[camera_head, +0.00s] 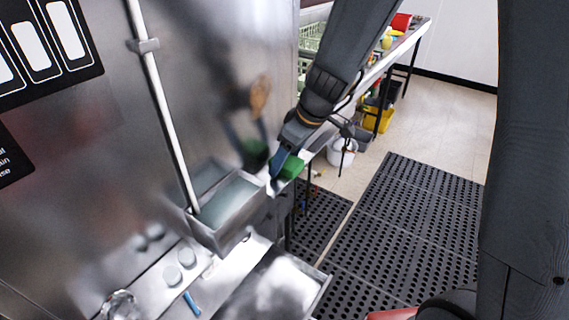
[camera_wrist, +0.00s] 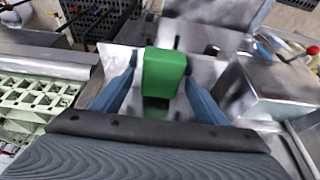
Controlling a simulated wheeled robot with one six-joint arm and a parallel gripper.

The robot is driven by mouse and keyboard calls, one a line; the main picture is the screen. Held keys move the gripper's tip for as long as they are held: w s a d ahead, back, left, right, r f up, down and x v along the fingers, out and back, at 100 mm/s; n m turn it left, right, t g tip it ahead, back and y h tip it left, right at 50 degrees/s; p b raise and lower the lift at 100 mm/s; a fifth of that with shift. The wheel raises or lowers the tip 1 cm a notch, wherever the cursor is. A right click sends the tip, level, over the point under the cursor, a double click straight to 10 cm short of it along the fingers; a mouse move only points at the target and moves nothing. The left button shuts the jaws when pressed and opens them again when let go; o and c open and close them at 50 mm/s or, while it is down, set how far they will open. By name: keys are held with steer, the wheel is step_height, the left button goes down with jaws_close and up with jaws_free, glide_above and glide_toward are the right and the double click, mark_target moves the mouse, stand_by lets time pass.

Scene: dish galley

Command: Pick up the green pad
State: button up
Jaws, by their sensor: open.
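The green pad (camera_head: 291,167) is a small green block at the near end of the counter, beside the steel basin in the head view. In the wrist view the green pad (camera_wrist: 164,72) lies between the two blue fingers. My gripper (camera_head: 278,168) is at the pad, its blue fingers pointing down, and partly hides it. What lies directly under the pad is hard to make out.
A steel basin (camera_head: 211,235) stands left of the pad against a shiny steel wall. A pale green rack (camera_wrist: 36,96) is at the wrist view's left. A white bucket (camera_head: 341,153) and black floor mats (camera_head: 415,220) are to the right. Round grey pieces (camera_head: 173,276) lie at lower left.

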mark_target(290, 161)
steer(key=c, duration=1.2)
steer(key=shift+r, duration=0.1)
steer(key=shift+s+d+r+b, duration=0.1)
steer(key=shift+d+r+b, duration=0.05)
steer(key=shift+r+b, duration=0.35)
steer(key=r, duration=0.3)
steer(key=r+b, duration=0.1)
steer(key=r, duration=0.2)
steer(key=shift+s+d, duration=0.15)
steer(key=shift+d, duration=0.05)
steer(key=s+d+b, duration=0.5)
steer(key=s+d, duration=0.7)
steer(key=d, duration=0.3)
steer(key=shift+f, duration=0.1)
